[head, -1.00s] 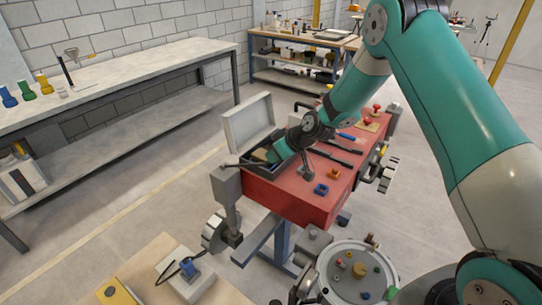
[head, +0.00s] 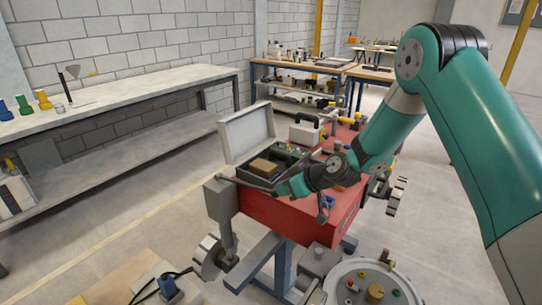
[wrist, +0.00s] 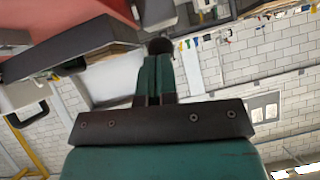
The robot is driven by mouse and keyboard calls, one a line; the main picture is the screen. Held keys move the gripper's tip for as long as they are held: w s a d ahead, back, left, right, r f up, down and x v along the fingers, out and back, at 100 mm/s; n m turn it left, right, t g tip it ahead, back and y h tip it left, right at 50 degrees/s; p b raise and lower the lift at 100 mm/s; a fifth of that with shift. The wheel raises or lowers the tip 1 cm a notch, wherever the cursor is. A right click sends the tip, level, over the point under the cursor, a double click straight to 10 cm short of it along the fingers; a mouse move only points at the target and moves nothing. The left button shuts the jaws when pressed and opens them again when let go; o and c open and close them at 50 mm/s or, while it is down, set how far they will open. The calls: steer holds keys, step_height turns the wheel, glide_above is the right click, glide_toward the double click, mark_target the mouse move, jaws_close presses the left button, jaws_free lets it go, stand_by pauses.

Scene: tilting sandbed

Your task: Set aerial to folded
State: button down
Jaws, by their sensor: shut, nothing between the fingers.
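A thin dark grey rod (head: 246,185) lies nearly flat at the front left corner of the red bench, running from a grey post (head: 222,200) toward my gripper. It may be the aerial, but I cannot tell for sure. My gripper (head: 281,188) is beside the rod's right end, low in front of the open case; whether they touch is unclear. In the wrist view my gripper (wrist: 159,78) has its teal fingers together, with nothing between them. A dark round knob (wrist: 160,46) shows just beyond the fingertips; my fingers partly cover what it belongs to.
The open case (head: 247,134) with its pale lid raised stands on the red bench (head: 270,217), holding a brown block (head: 264,167). A white device (head: 306,131) stands behind it. A long grey table (head: 120,107) runs along the left wall. Floor between them is clear.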

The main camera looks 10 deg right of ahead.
steer(key=r+b+v, duration=0.1)
steer(key=v, duration=1.2)
steer(key=shift+w+a+r, duration=0.15)
steer(key=shift+w+a, duration=0.1)
steer(key=shift+w, duration=0.1)
